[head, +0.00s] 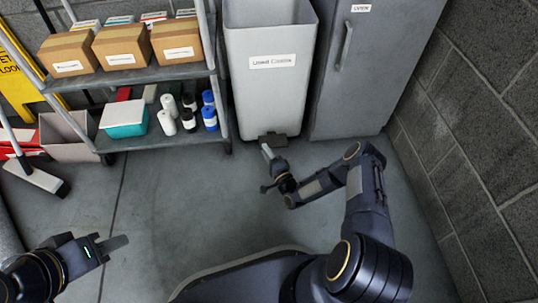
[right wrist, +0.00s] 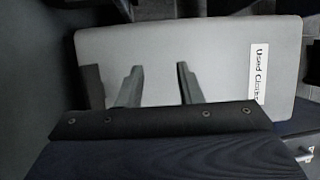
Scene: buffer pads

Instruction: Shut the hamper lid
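The hamper is a tall light-grey bin (head: 268,95) labelled "Used Cloths", standing against the back between the shelf and the grey cabinet. Its top is cut by the upper picture edge; a hollow shows behind the front rim, and no lid is in view. A dark pedal (head: 272,139) sticks out at its foot. My right gripper (head: 267,151) is low in front of the hamper, close to the pedal. In the right wrist view its two fingers (right wrist: 158,85) stand apart with nothing between, before the hamper's front (right wrist: 215,50). My left gripper (head: 118,243) is far from it at lower left; its finger gap is unclear.
A shelf (head: 150,80) with cardboard boxes, bottles and a teal tub stands left of the hamper. The grey cabinet (head: 375,75) and block wall (head: 480,150) are to the right. A broom (head: 35,175) lies at left. The floor (head: 170,200) in the middle is clear.

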